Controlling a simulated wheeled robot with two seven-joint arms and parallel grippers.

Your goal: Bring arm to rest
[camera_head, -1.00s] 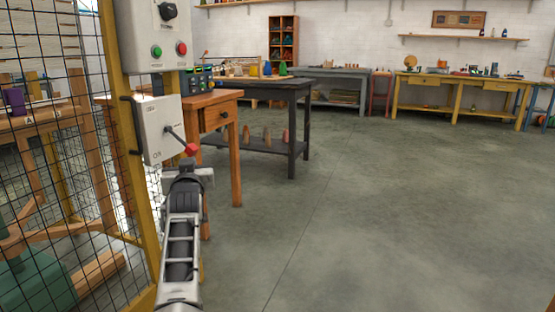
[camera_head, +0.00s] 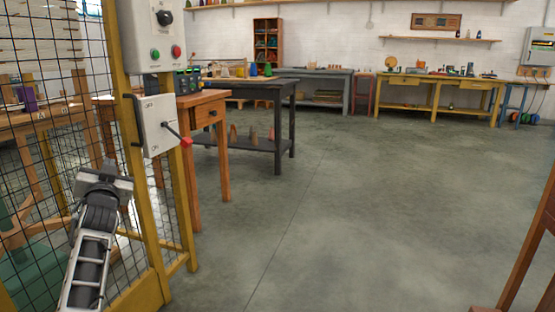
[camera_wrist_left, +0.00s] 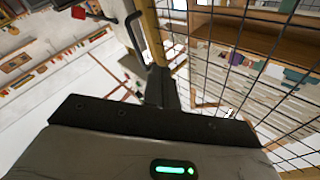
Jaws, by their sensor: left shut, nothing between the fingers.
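My left arm comes up from the bottom left of the head view. Its gripper (camera_head: 106,178) is in front of the wire mesh fence (camera_head: 60,130), left of the yellow post, shut and empty. In the left wrist view the shut fingers (camera_wrist_left: 160,88) show at the middle, with mesh beyond them on the right. A grey switch box (camera_head: 158,124) with a red-tipped lever (camera_head: 184,142) is on the yellow post, up and right of the gripper and apart from it. My right gripper is not in view.
A control box (camera_head: 153,35) with green and red buttons sits above the switch box.

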